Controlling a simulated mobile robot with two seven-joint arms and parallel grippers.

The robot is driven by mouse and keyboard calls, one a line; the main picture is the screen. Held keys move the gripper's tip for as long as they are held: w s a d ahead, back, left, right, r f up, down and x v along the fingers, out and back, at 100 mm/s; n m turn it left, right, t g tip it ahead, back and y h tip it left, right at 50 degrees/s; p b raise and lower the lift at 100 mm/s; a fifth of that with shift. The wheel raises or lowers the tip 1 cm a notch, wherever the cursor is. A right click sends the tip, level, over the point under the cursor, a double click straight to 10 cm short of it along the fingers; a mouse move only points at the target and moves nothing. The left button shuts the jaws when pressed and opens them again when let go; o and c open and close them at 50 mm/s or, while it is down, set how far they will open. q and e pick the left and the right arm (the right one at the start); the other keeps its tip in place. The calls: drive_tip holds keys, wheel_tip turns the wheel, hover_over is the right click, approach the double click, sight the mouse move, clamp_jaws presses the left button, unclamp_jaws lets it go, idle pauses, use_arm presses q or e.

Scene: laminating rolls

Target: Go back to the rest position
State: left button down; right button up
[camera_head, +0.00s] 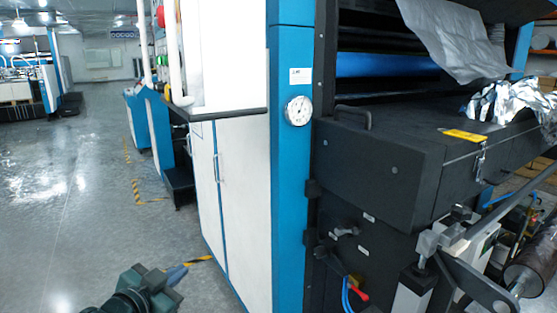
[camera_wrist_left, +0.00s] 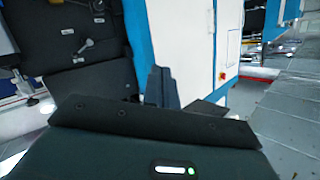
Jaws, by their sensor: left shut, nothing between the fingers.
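My left gripper (camera_head: 172,277) is low in the head view, left of centre, above the grey floor and in front of the white cabinet. It is shut and holds nothing. In the left wrist view, its dark fingers (camera_wrist_left: 161,88) stand together at the middle, with the blue and white machine side behind them. My right gripper does not show in either view.
The laminating machine (camera_head: 375,165) fills the right side, with a gauge (camera_head: 298,111) on its blue post. A roller (camera_head: 529,274) is at lower right. The floor (camera_head: 70,220) at left is clear.

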use_arm(q)
drive_tip(key=s+d+f+n+g, duration=0.1)
drive_tip(key=s+d+f+n, duration=0.1)
drive_tip(key=s+f, duration=1)
drive_tip(key=s+d+f+n+g+y, duration=0.1)
drive_tip(key=s+d+f+n+g, duration=0.1)
drive_tip(key=s+f, duration=0.9)
drive_tip(key=shift+s+d+f+n+g+b, duration=0.3)
drive_tip(key=shift+s+d+f+n+b, duration=0.15)
drive_tip(key=shift+d, duration=0.75)
drive_tip(key=shift+r, duration=0.1)
